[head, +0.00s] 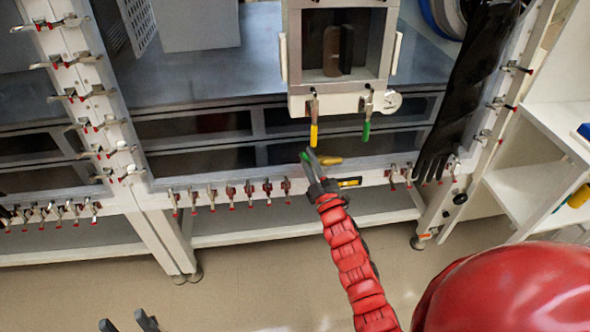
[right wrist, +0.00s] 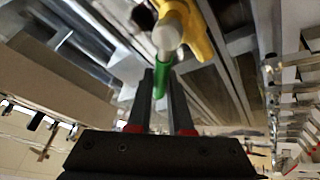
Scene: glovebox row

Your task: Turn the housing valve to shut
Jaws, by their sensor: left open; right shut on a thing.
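The pale housing (head: 340,95) with a dark window is at top centre in the head view. Two small valves hang at its lower edge: one with a yellow handle (head: 314,133) and one with a green handle (head: 366,131). Both handles point down. My left gripper (head: 129,325) is open and empty at the bottom left.
Several red-tipped clamps (head: 230,192) line the frame's lower rail. A black glove (head: 463,85) hangs right of the housing. White shelves (head: 535,150) stand at the right. The floor (head: 240,270) in front is clear.

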